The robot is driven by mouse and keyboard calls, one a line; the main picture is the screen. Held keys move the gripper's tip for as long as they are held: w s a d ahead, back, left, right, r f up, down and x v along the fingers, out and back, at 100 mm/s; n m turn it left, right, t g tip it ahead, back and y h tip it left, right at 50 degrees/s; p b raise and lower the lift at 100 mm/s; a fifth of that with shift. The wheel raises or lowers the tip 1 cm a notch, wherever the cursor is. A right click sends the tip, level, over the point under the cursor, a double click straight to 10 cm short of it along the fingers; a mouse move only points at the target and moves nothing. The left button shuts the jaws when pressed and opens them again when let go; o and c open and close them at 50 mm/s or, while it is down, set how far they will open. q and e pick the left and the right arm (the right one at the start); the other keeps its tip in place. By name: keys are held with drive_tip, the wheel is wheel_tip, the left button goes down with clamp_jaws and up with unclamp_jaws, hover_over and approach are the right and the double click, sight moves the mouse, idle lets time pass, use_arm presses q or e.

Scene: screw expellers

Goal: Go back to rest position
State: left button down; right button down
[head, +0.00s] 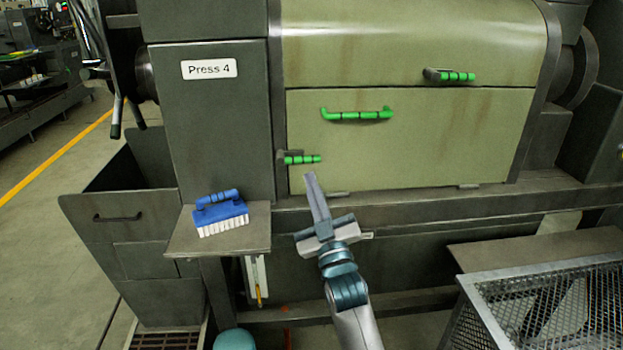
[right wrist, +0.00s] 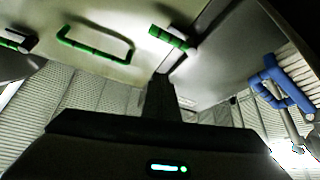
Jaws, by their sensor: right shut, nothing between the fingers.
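My right gripper (head: 314,190) is in front of the press, its fingers pointing up toward the lower edge of the pale green door (head: 420,140). It is shut and empty. Its fingertips are just below the lower-left green latch handle (head: 300,159); whether they touch the press cannot be told. In the right wrist view the dark fingers (right wrist: 160,98) show at the centre, with a green latch handle (right wrist: 172,38) and the green door handle (right wrist: 95,45) above them. My left gripper is not in view.
A blue brush (head: 220,212) lies on a small metal shelf (head: 185,240) left of my right gripper. A mesh basket (head: 560,300) stands at the lower right, beside a flat metal ledge (head: 530,248). A grey bin (head: 120,230) stands at the left, with open floor beyond it.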

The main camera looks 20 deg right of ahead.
drive_tip(key=shift+s, duration=0.1)
drive_tip(key=shift+f, duration=0.1)
drive_tip(key=s+a+f+g, duration=0.1)
drive_tip(key=s+f+g, duration=0.2)
drive_tip(key=f, duration=1.2)
drive_tip(key=s+a+f+m+g+y, duration=0.1)
drive_tip(key=s+f+g, duration=0.2)
drive_tip(key=f, duration=1.1)
drive_tip(key=s+a+f+g, duration=0.1)
drive_tip(key=s+f+g, duration=0.2)
drive_tip(key=f, duration=1.2)
drive_tip(key=s+d+f+g, duration=0.1)
drive_tip(key=s+f+g, duration=0.3)
drive_tip(key=s+f, duration=1.1)
drive_tip(key=s+d+f+m+g, duration=0.1)
drive_tip(key=s+f+g, duration=0.2)
drive_tip(key=s+f, duration=1.1)
drive_tip(key=s, duration=0.5)
drive_tip(key=shift+s+f+m+g, duration=0.15)
drive_tip(key=shift+f+m+g, duration=0.15)
drive_tip(key=shift+f+g, duration=0.1)
drive_tip(key=shift+a, duration=0.1)
